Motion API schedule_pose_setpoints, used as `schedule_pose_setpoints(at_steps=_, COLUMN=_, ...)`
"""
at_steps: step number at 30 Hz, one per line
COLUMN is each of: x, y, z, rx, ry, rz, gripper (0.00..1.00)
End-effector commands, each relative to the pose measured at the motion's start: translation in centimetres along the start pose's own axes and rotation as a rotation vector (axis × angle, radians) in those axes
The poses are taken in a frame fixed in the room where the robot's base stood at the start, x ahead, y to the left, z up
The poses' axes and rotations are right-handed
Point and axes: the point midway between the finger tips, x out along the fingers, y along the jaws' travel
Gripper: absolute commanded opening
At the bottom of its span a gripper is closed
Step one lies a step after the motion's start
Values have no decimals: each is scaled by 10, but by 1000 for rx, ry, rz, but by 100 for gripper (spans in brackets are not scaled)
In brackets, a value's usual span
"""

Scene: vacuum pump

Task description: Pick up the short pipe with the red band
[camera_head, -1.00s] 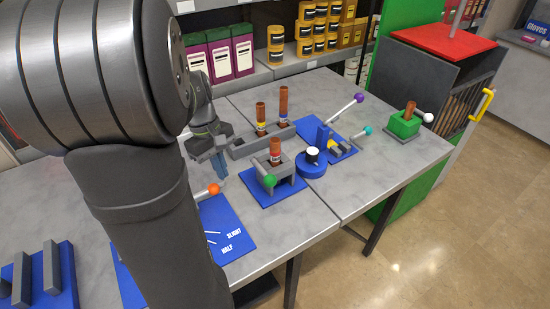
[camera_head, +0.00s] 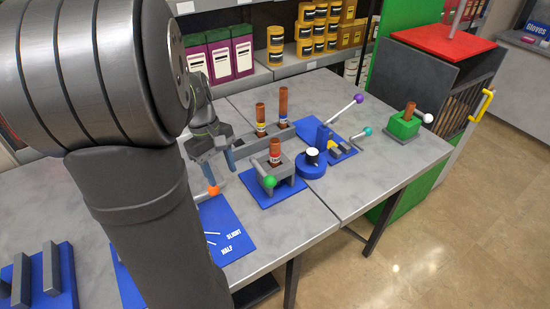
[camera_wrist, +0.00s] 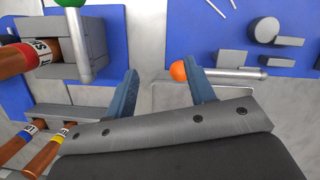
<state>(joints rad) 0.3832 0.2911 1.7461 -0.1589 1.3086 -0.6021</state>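The short brown pipe with the red band (camera_head: 275,148) stands upright in a grey block holder (camera_head: 285,170) on a blue plate, beside a green-balled lever. In the wrist view the pipe (camera_wrist: 15,62) shows at the left edge, its red and white band by the grey holder (camera_wrist: 72,50). My gripper (camera_head: 220,170) is open and empty, left of the holder, above the table. In the wrist view its two blue fingers (camera_wrist: 163,95) are apart, and an orange lever ball (camera_wrist: 178,71) appears by the right finger. I cannot tell whether they touch.
A grey rack (camera_head: 240,150) behind holds brown pipes with yellow (camera_head: 260,122) and blue (camera_head: 283,108) bands. A blue round fixture (camera_head: 311,166) stands right of the holder. A green block (camera_head: 404,125) with another pipe is farther right. The front right table is clear.

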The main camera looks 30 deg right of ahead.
Motion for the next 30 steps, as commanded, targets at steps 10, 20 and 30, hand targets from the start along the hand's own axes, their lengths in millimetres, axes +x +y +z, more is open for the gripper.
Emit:
schedule_pose_setpoints(at_steps=10, x=-6, y=6, z=1, rx=53, ry=10, rz=-2, gripper=50)
schedule_pose_setpoints(at_steps=20, x=-84, y=77, z=39, rx=837, ry=121, rz=-75, gripper=50)
schedule_pose_setpoints(at_steps=30, x=-152, y=124, z=92, rx=1507, ry=193, rz=-186, gripper=50)
